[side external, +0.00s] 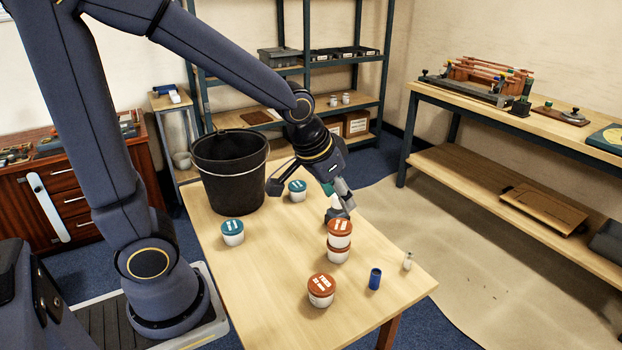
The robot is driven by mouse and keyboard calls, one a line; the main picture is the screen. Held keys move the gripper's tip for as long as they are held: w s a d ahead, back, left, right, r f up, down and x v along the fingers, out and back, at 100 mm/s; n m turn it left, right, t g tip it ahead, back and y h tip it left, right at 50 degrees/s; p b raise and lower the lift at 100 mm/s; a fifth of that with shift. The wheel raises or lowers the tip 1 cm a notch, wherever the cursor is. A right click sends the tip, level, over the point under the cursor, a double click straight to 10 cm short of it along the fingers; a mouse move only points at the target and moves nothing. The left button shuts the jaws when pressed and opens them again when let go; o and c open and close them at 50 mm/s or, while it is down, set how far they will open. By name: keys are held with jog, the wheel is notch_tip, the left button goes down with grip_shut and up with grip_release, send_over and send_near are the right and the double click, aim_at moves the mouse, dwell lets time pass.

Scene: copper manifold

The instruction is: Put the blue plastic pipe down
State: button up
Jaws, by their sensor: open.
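The blue plastic pipe (375,279) is a short blue cylinder. It stands upright on the light wooden table (260,290), near the right front edge. My gripper (312,202) is open above the far right part of the table, well behind the pipe and apart from it. A small green and white item shows at the gripper's right finger; I cannot tell whether they touch.
A black bucket (229,172) stands at the table's back left. Teal-lidded tubs (232,233) (297,191) stand near it. The front left is clear.

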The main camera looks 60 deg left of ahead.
jog(key=s+r, duration=0.7)
jog(key=s, duration=0.6)
jog(key=shift+s+d, duration=0.15)
jog(key=shift+d, duration=0.15)
dwell(0.3)
